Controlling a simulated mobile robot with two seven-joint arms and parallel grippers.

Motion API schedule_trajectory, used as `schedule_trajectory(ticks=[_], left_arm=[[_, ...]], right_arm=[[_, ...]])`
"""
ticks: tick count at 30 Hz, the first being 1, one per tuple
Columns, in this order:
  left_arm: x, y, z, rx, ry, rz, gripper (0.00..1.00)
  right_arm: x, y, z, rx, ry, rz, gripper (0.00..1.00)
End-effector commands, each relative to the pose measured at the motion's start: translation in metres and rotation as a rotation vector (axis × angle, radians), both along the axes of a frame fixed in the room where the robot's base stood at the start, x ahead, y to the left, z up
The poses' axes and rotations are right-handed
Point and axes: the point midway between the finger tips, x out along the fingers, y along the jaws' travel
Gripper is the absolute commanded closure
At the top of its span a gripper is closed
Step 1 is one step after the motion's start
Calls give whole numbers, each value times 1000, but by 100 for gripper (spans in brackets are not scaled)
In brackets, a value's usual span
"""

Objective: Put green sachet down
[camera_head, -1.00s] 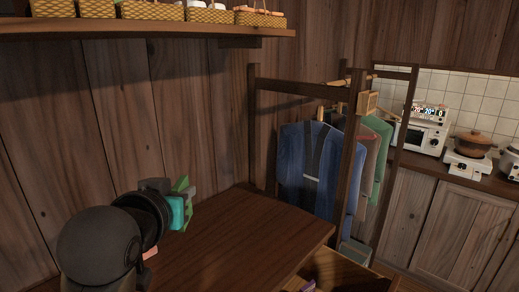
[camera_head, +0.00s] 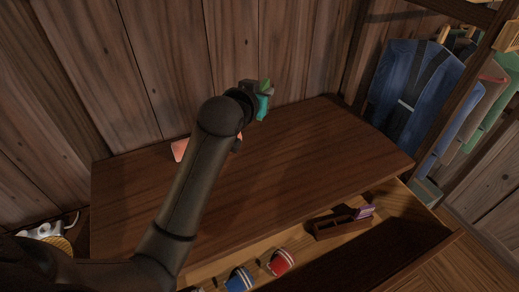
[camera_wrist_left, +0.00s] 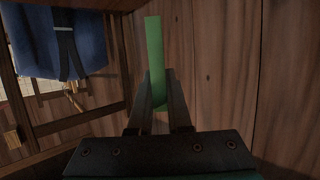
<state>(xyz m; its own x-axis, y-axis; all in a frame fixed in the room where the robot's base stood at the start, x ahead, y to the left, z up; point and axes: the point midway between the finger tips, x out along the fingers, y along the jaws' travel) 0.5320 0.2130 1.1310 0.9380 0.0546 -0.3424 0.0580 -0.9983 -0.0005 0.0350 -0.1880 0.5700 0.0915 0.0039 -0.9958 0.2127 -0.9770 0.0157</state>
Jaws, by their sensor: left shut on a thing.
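The green sachet (camera_wrist_left: 155,50) stands out between the two fingers of my left gripper (camera_wrist_left: 160,88) in the left wrist view. My left gripper (camera_head: 262,90) is shut on it. In the head view only a small piece of the green sachet (camera_head: 266,84) shows at the gripper's tip. The gripper is over the back part of the wooden dresser top (camera_head: 310,150), near the plank wall. I cannot tell how high above the top it is. My right gripper is not in view.
A pink item (camera_head: 180,150) lies on the dresser top, partly behind my left arm. An open drawer (camera_head: 400,235) below holds a blue cup (camera_head: 239,279), a red cup (camera_head: 282,262) and a small wooden box (camera_head: 335,228). Hanging clothes (camera_head: 405,95) are at right. The dresser top's right half is clear.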

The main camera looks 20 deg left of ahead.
Motion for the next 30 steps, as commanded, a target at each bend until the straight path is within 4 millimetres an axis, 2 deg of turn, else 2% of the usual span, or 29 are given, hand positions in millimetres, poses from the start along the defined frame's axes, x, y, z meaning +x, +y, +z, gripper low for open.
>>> schedule_trajectory(ticks=[1, 3, 9, 12, 19, 25, 30], left_arm=[[-1, 0, -21, 0, 8, 0, 100], [-1, -1, -40, 0, 8, 0, 100], [-1, -1, -91, 0, 6, -1, 100], [-1, -1, -109, -1, 3, -1, 100], [-1, -1, -129, 0, 1, -1, 100], [-1, -1, -159, -1, 3, -1, 100], [-1, -1, -165, 0, 0, -1, 100]], right_arm=[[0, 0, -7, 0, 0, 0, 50], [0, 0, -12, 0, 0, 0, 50], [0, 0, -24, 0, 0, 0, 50], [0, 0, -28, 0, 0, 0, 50], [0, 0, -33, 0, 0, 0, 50], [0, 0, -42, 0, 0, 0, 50], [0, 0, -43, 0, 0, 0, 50]])
